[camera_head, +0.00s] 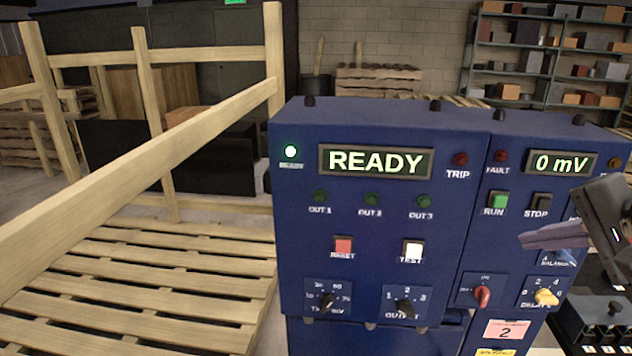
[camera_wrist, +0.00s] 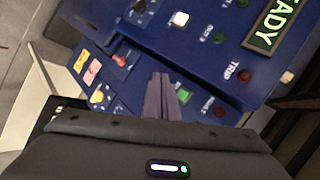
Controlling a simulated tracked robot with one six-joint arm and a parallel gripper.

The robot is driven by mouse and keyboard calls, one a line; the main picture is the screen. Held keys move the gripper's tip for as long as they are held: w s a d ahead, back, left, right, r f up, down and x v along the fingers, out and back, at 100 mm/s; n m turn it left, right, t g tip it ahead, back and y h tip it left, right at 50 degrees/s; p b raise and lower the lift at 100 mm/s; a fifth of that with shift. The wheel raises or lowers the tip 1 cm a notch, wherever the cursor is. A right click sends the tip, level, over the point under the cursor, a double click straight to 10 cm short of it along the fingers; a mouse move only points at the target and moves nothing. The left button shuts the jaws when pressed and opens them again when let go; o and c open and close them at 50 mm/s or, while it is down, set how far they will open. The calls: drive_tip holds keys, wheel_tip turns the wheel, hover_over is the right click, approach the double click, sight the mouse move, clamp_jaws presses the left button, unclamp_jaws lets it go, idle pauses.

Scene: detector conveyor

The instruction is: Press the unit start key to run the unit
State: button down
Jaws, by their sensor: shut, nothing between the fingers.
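The green RUN key (camera_head: 498,202) sits on the right blue panel (camera_head: 472,262), left of the black STOP key (camera_head: 541,203). It looks raised, with a green face. My gripper (camera_head: 530,240) is shut and empty. I cannot tell whether the fingers touch the panel.
The left blue panel (camera_head: 300,225) shows READY with a lit lamp (camera_head: 290,151), a red RESET key (camera_head: 343,247) and a white TEST key (camera_head: 412,251). The right display (camera_head: 560,163) reads 0 mV. A red selector (camera_head: 482,296) and yellow knob (camera_head: 546,297) sit below. Wooden rails (camera_head: 150,140) stand left.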

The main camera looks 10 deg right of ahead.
sight(500, 201)
drive_tip(key=shift+w, duration=0.1)
drive_tip(key=w+d, duration=0.2)
drive_tip(key=w, duration=0.6)
drive_tip(key=shift+w+d, duration=0.2)
drive_tip(key=shift+w+d, duration=0.1)
idle(2.1)
drive_tip(key=shift+w, duration=0.25)
drive_tip(key=shift+w+d, duration=0.2)
drive_tip(key=shift+w, duration=0.3)
idle(1.1)
drive_tip(key=shift+s, duration=0.15)
drive_tip(key=shift+s+a, duration=0.25)
drive_tip(key=shift+s, duration=0.5)
drive_tip(key=shift+s, duration=0.15)
